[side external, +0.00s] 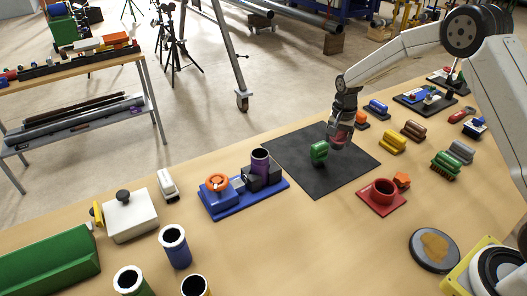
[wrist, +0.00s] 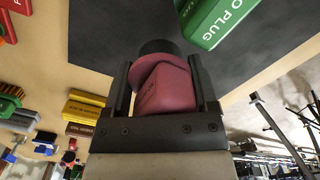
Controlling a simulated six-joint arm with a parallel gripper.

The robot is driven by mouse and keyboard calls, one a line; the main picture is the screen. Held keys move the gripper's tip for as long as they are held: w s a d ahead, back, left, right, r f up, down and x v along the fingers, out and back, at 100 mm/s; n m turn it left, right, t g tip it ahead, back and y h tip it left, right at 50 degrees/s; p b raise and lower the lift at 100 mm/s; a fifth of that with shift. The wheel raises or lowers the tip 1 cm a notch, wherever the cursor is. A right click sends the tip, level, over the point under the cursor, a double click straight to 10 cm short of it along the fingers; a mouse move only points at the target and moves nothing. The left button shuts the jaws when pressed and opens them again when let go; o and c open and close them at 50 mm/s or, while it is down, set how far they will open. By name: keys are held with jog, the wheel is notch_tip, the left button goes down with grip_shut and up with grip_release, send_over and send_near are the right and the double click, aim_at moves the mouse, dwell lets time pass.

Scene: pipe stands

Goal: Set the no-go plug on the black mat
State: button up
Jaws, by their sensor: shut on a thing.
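My gripper (side external: 337,143) is shut on a red piece with a rounded flange and a dark end, which looks like the no-go plug (wrist: 165,88). In the wrist view the two fingers of my gripper (wrist: 163,72) flank it; no lettering on it is readable. The black mat (side external: 345,174) lies flat on the table, and my gripper is low over its far right part. The mat also fills the top of the wrist view (wrist: 110,30). I cannot tell whether the plug touches it. A green plug (side external: 319,152), its visible lettering reading "O PLUG", is on the mat just left of my gripper.
A blue fixture (side external: 246,201) with an orange handwheel and purple tube stands left of the mat. A red base with a ring (side external: 382,193) is at its right. Yellow blocks (side external: 392,142) and other blocks lie farther right. The mat's front part is clear.

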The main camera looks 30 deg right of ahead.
aim_at(335, 147)
jog(key=shift+w+f, duration=0.2)
jog(key=shift+f, duration=0.05)
jog(key=shift+w+f, duration=0.15)
jog(key=shift+d+f, duration=0.1)
jog(key=shift+f, duration=1.5)
jog(key=shift+f, duration=0.15)
jog(key=o, duration=1.3)
notch_tip(335, 147, up, 12)
jog(key=shift+r, duration=0.2)
